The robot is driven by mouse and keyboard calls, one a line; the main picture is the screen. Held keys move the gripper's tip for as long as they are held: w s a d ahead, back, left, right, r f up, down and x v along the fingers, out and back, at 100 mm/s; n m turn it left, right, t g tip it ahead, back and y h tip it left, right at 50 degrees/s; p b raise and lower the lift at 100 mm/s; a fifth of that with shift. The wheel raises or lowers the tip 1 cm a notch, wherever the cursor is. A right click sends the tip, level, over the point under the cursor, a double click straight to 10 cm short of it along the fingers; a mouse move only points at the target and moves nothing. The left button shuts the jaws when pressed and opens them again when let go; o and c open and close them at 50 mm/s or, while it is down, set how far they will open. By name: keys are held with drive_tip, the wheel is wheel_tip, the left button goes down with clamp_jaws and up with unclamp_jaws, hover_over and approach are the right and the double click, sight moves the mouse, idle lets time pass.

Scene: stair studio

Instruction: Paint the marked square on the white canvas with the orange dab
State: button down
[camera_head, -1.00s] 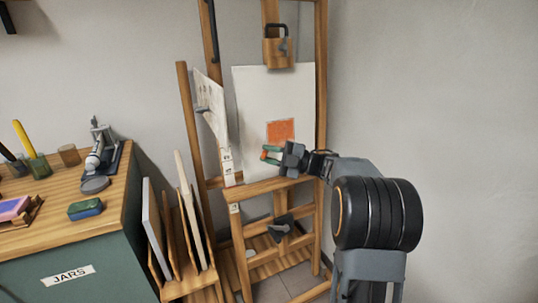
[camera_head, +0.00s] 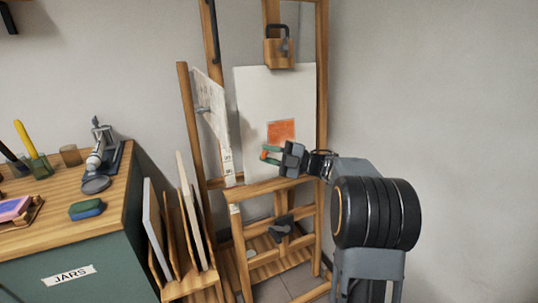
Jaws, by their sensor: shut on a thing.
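The white canvas (camera_head: 262,95) stands upright on the wooden easel (camera_head: 322,110). An orange square (camera_head: 281,130) shows on its lower middle, evenly coloured as far as I can see. My gripper (camera_head: 269,154) is in front of the canvas, just below and left of the orange square. Its greenish fingertips are shut on a small orange thing (camera_head: 266,154), mostly hidden between them. It looks like the orange dab, but is too small to be sure. I cannot tell whether it touches the canvas.
A wooden-topped green cabinet labelled JARS (camera_head: 68,275) stands at left, with a blue-green block (camera_head: 86,209) and a tube stand (camera_head: 103,160) on top. A rack of panels (camera_head: 176,250) stands beside the easel. A second board (camera_head: 212,120) leans left of the canvas. The right wall is clear.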

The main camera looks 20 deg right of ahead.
drive_tip(key=shift+d, duration=0.1)
drive_tip(key=w+d+p, duration=0.1)
drive_tip(key=d, duration=1)
drive_tip(key=shift+w, duration=0.2)
idle(1.4)
drive_tip(key=shift+s+a+b, duration=0.25)
drive_tip(key=shift+a+b, duration=0.55)
drive_tip(key=shift+a, duration=1.1)
drive_tip(key=shift+s+a+b, duration=0.2)
drive_tip(key=shift+a+b, duration=0.55)
drive_tip(key=shift+a, duration=1.2)
drive_tip(key=shift+s+a+b, duration=0.25)
drive_tip(key=shift+a+b, duration=0.55)
drive_tip(key=shift+a, duration=1.1)
drive_tip(key=s+b, duration=0.2)
drive_tip(key=s, duration=0.4)
drive_tip(key=shift+d+r, duration=0.3)
drive_tip(key=shift+r, duration=0.1)
